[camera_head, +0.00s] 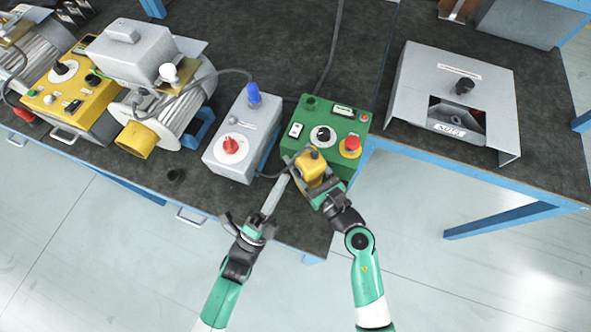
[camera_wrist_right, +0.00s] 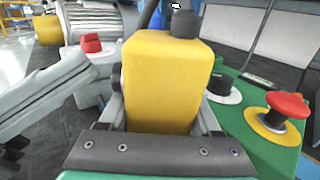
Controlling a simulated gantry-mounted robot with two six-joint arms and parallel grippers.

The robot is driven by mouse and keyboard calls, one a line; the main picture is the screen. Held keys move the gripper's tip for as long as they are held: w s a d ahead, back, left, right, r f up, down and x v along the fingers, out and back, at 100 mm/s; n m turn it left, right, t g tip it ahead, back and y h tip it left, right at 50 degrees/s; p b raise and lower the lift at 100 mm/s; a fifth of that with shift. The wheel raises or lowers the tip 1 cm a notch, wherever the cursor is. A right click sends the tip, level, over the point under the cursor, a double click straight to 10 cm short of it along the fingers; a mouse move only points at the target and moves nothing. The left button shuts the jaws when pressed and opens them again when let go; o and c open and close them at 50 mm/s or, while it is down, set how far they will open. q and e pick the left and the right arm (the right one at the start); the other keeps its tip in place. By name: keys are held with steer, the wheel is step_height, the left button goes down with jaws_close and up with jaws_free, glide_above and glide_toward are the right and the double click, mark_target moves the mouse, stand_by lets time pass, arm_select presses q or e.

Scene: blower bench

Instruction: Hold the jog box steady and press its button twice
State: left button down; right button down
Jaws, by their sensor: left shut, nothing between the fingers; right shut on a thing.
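The yellow jog box (camera_head: 311,166) is held upright between the fingers of my right gripper (camera_head: 313,180), in front of the green control box. In the right wrist view the jog box (camera_wrist_right: 165,80) sits between both fingers of the right gripper (camera_wrist_right: 160,112), with a dark round button (camera_wrist_right: 185,24) on its top. My left gripper (camera_head: 284,181) is shut and empty, its long grey fingers pointing up towards the jog box from the left. In the right wrist view the left gripper (camera_wrist_right: 84,62) shows just left of the jog box, apart from it, its tips below the button's height.
The green control box (camera_head: 300,117) with a red knob (camera_head: 351,144) stands right behind the jog box. A grey box (camera_head: 243,138) with a red knob stands to the left. A blower motor (camera_head: 170,95) is further left. A grey sheet-metal housing (camera_head: 480,85) stands at right.

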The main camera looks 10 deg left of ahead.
stand_by(0.7)
arm_select(q)
steer(key=shift+w+d, duration=0.3)
steer(key=shift+w+d, duration=0.25)
steer(key=shift+d, duration=0.05)
stand_by(0.6)
stand_by(0.4)
steer(key=shift+s+a, duration=0.55)
steer(key=shift+a, duration=0.05)
steer(key=shift+s+a, duration=0.75)
steer(key=shift+a, duration=0.25)
steer(key=shift+s+a, duration=0.75)
steer(key=shift+a, duration=0.25)
stand_by(1.5)
